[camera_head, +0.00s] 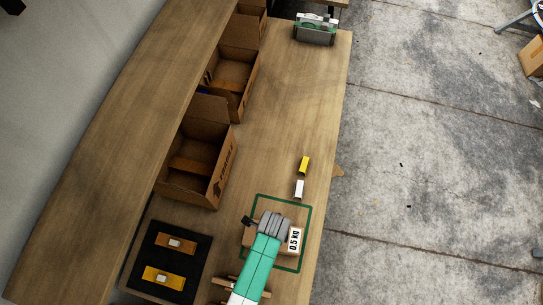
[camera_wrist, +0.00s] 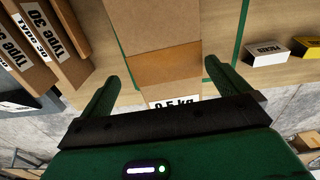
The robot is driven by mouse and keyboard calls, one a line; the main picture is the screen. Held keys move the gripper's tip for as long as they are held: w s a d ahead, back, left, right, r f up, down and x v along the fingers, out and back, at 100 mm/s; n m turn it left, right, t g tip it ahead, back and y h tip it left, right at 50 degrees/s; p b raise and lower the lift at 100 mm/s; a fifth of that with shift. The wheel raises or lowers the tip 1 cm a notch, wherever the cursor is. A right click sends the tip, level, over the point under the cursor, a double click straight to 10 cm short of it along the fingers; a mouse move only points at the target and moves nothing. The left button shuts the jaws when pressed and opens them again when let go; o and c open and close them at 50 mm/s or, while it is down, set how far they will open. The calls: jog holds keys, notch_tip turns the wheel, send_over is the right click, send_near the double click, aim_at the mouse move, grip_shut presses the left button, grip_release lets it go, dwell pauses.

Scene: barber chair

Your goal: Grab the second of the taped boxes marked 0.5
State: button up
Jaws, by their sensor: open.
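A cardboard box (camera_head: 294,240) with a white "0.5 kg" label lies inside a green outline (camera_head: 310,222) on the table, partly hidden under my arm. In the wrist view, the box (camera_wrist: 158,25) shows a darker brown tape band across it, and its label is partly covered by my gripper body. My gripper (camera_wrist: 162,72) is open, with one dark green finger on each side of the box in the picture. I cannot tell whether the fingers touch it. Only one "0.5 kg" label is visible.
White (camera_head: 299,188) and yellow (camera_head: 304,165) blocks stand beyond the outline. A black mat (camera_head: 190,239) holds two orange-brown pieces. Open cartons (camera_head: 218,180) line the left side. Boxes marked "TYPE" (camera_wrist: 50,38) stand left in the wrist view. Mid-table is clear.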

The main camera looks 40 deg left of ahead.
jog(key=f, duration=0.4)
jog(key=f+b, duration=0.1)
jog(key=f, duration=0.1)
jog(key=shift+w+a+f, duration=0.2)
jog(key=shift+w+f, duration=0.05)
jog(key=shift+f, duration=0.1)
jog(key=shift+w, duration=0.1)
jog(key=c, duration=1.2)
notch_tip(320, 180, up, 10)
jog(key=shift+r+p, duration=0.1)
jog(key=shift+p, duration=0.8)
jog(key=shift+c, duration=0.2)
